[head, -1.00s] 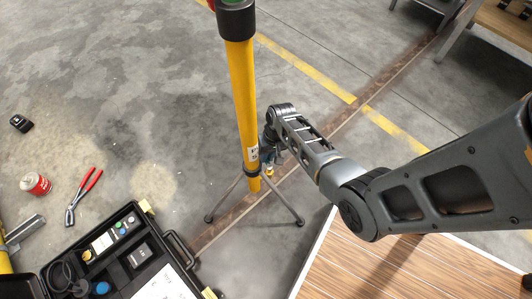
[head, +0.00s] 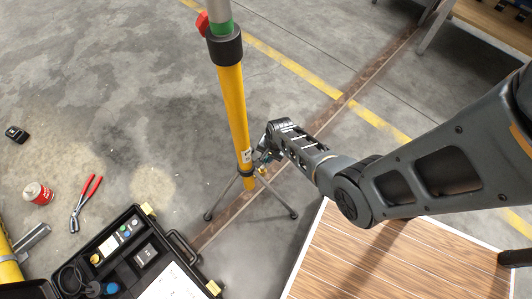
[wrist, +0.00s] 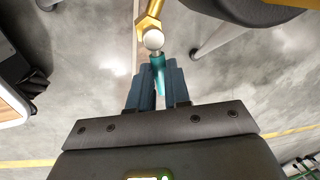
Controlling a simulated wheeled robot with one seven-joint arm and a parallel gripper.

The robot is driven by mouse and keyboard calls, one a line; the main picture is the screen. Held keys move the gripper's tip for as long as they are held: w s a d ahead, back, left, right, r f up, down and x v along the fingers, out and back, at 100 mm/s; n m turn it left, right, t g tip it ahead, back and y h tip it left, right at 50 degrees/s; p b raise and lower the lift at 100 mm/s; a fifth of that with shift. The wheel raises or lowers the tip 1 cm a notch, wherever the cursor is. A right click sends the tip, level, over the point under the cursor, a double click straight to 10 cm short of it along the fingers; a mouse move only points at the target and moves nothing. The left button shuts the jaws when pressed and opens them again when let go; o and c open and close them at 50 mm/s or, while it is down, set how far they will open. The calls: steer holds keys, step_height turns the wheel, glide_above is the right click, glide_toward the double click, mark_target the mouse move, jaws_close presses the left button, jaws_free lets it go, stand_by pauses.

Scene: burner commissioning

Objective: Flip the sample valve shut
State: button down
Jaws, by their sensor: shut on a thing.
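The sample valve (wrist: 150,28) is a brass fitting with a round silver end, at the top middle of the wrist view. Its teal lever (wrist: 158,66) points back from it towards my gripper (wrist: 155,78). The blue fingers are closed on both sides of the lever. In the head view my gripper (head: 263,160) is low beside the yellow post (head: 234,110), near its tripod foot. There the valve and lever are too small and too covered by my arm to make out.
An open black case (head: 108,240) with instruments lies at the lower left. Red-handled pliers (head: 86,200) and a red-and-white can (head: 38,194) lie on the floor. The tripod legs (head: 281,203) spread around the post. A wooden-topped surface (head: 370,260) is at the lower right.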

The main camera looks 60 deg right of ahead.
steer(key=shift+s+m, duration=0.2)
steer(key=shift+m, duration=0.3)
steer(key=c, duration=1.4)
jaws_free()
steer(key=shift+o, duration=0.2)
step_height(320, 180, up, 8)
steer(key=s+p, duration=0.1)
steer(key=p, duration=0.3)
steer(key=shift+s+f, duration=0.25)
steer(key=shift+a, duration=0.1)
